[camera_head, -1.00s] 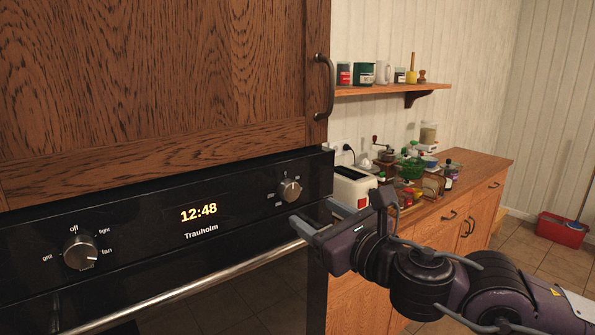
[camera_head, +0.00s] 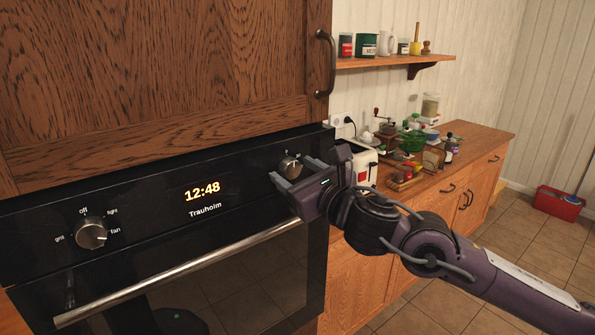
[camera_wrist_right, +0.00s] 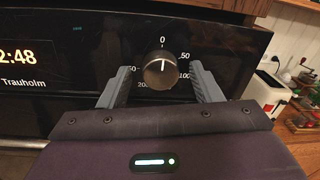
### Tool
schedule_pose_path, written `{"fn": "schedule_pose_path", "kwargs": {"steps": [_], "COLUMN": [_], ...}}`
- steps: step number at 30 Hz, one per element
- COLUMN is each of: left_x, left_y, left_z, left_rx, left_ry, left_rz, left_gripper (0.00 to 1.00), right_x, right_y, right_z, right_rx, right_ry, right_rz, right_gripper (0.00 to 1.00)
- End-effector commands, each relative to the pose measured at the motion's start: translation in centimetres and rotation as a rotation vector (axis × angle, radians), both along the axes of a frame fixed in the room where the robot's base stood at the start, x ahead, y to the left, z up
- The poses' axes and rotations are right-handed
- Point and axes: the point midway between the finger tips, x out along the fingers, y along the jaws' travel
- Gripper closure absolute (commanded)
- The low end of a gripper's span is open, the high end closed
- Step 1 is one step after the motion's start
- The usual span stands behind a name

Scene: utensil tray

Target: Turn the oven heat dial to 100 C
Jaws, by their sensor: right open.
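The oven heat dial (camera_head: 290,167) is a round silver-and-black knob at the right of the black oven panel. In the right wrist view the dial (camera_wrist_right: 159,71) has its pointer up at 0, with marks 50 and 100 on its right and 200 at lower left. My right gripper (camera_head: 293,175) is open in front of the panel; in the wrist view its two fingers (camera_wrist_right: 159,82) stand on either side of the dial, with gaps showing between. Whether the fingertips touch the panel I cannot tell. My left gripper is not in view.
A second knob (camera_head: 91,232), with off, light, fan and grill marks, is on the left of the panel. The oven handle (camera_head: 180,272) runs below the panel. A wooden cabinet (camera_head: 160,80) is above. A toaster (camera_head: 362,165) stands right of the oven.

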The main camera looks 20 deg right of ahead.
Motion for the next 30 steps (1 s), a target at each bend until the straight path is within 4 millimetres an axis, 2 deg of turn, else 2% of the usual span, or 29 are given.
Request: {"fn": "schedule_pose_path", "kwargs": {"steps": [3, 13, 23, 30], "left_x": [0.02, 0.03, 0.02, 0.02], "left_y": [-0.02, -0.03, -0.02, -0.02], "left_z": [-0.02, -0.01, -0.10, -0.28], "left_rx": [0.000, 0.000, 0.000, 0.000], "left_ry": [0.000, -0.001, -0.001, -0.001], "left_rz": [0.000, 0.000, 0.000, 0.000], "left_gripper": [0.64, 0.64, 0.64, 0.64], "right_x": [-0.02, -0.02, -0.02, 0.00], "right_y": [-0.01, -0.03, -0.04, -0.07], "right_z": [0.00, 0.02, 0.04, 0.06], "right_rx": [0.000, 0.000, 0.044, 0.182], "right_ry": [0.000, 0.000, 0.015, 0.064], "right_rz": [0.000, -0.001, 0.000, -0.001], "right_gripper": [0.43, 0.86, 0.86, 0.86]}}
